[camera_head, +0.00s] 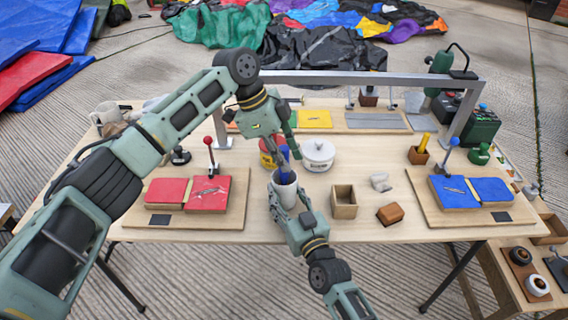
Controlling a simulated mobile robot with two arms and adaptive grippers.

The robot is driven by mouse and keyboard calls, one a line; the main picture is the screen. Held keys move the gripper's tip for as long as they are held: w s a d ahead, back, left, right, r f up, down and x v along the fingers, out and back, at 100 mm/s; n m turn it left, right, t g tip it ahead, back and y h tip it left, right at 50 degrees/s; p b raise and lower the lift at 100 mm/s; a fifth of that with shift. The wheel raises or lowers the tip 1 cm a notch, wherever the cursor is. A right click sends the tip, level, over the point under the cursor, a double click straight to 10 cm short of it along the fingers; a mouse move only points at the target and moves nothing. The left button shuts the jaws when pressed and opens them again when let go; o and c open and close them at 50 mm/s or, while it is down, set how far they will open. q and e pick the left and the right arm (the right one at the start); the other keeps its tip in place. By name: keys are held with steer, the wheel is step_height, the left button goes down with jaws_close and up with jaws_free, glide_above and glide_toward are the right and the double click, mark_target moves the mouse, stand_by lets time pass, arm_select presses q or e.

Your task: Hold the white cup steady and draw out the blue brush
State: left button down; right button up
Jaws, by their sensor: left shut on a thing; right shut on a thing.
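The white cup (284,195) stands near the front middle of the wooden table, with its open top facing up. My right gripper (287,203) comes in from the front and is shut on the cup. The blue brush (285,153) shows above the cup, and more blue (286,177) shows at the cup's mouth. My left gripper (281,155) reaches down from above and is shut on the brush over the cup. The fingers hide part of the brush, and its lower end is hidden by the cup.
A white lidded pot (318,154) stands just behind the cup, beside a red and yellow tin (268,160). An open wooden box (344,202) and a brown block (390,214) lie to the right. A grey metal frame (360,77) spans the table's back.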

arm_select(q)
step_height(320, 180, up, 10)
stand_by(0.4)
arm_select(e)
steer(key=o, duration=1.3)
